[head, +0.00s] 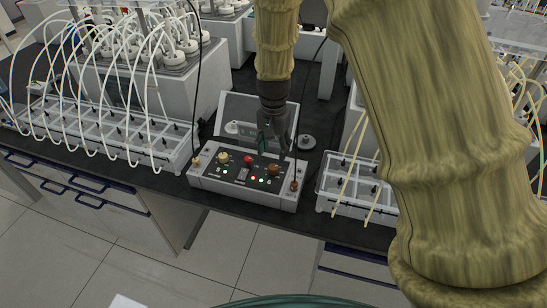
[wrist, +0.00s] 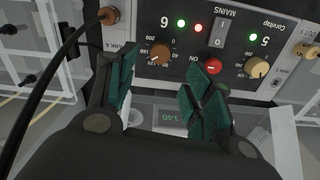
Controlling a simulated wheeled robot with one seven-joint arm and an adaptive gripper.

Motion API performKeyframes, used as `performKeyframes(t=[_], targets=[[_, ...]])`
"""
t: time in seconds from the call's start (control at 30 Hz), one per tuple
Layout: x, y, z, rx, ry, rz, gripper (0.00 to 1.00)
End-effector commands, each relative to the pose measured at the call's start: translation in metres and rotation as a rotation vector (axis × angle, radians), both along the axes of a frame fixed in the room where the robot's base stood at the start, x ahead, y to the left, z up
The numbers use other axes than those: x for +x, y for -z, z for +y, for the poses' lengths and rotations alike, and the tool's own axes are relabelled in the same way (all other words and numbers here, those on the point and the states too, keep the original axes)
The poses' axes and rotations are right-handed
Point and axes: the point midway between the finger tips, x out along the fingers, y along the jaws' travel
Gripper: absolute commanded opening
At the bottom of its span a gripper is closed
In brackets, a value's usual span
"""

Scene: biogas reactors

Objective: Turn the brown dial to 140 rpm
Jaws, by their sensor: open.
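The brown dial (head: 273,169) is on the right half of the control box's sloped panel (head: 248,172). In the wrist view the brown dial (wrist: 159,54) is a round ridged knob with a pale pointer mark, just beyond the gap between my fingers. My gripper (head: 272,147) is over the panel's back edge, pointing down, close behind the dial. In the wrist view my gripper (wrist: 163,86) has its green-padded fingers apart with nothing between them. I see no contact with the dial. A small display (wrist: 171,116) shows digits that look like 1.40, not surely legible.
A red button (wrist: 212,67) and a cream dial (wrist: 257,67) are beside the brown dial, the button close to one finger. A black cable (wrist: 62,55) runs to a brown plug (wrist: 108,15).

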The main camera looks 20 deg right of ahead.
Motion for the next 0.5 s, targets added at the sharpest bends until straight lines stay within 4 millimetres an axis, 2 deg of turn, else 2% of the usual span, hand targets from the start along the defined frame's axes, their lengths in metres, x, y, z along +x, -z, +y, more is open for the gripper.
performKeyframes(t=[0.03, 0.2, 0.5], targets=[[0.000, -0.009, 0.000, -0.001, 0.000, -0.002, 0.51], [0.000, -0.030, 0.000, 0.000, 0.001, -0.001, 0.51], [0.000, -0.042, 0.000, 0.000, 0.001, 0.000, 0.51]])
